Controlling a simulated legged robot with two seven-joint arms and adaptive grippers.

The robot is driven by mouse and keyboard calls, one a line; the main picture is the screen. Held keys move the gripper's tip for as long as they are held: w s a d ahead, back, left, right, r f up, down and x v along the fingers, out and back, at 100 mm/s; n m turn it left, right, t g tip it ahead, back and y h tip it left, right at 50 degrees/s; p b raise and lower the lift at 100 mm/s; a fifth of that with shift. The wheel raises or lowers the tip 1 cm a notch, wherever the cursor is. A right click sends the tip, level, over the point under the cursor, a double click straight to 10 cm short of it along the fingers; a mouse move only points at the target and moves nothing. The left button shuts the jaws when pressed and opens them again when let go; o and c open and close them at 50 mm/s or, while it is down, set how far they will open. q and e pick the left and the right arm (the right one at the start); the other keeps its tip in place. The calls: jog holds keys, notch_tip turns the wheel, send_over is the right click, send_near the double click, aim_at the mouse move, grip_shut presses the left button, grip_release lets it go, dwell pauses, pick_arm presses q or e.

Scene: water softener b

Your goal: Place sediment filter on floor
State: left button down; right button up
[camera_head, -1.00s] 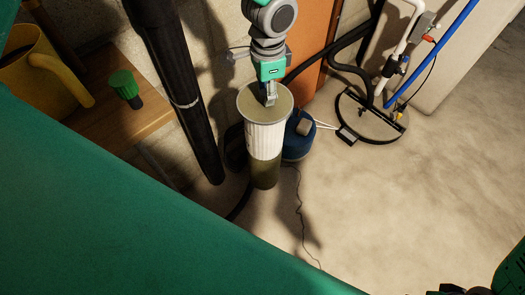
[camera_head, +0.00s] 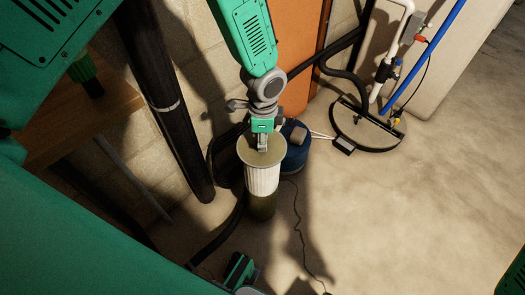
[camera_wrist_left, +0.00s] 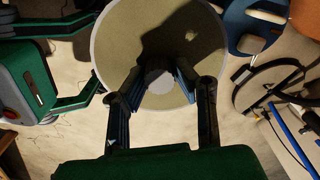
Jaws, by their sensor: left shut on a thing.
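The sediment filter (camera_head: 262,180) is an upright cylinder with a flat tan top, a white ribbed upper part and a dark olive lower part. My left gripper (camera_head: 263,143) comes down from above and is shut on the small knob at the middle of its top. The left wrist view shows both fingers (camera_wrist_left: 160,85) on either side of this knob, with the round top (camera_wrist_left: 125,45) below. The filter stands over the pale floor (camera_head: 370,215). I cannot tell whether its bottom touches the floor. My right gripper is not in view.
A blue tank (camera_head: 297,150) stands close behind the filter, to its right. A thick black pipe (camera_head: 165,110) leans at the left, beside a wooden bench (camera_head: 75,130). A round lid with hoses (camera_head: 362,130) lies further right. The floor at the right is open.

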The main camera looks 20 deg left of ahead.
pick_arm(q)
notch_tip(320, 180, down, 3)
jog(key=shift+f+b, duration=0.2)
jog(key=shift+b, duration=0.5)
jog(key=shift+r, duration=0.1)
jog(key=c, duration=1.3)
grip_release()
notch_tip(320, 180, up, 12)
jog(key=p, duration=0.5)
jog(key=shift+s, duration=0.1)
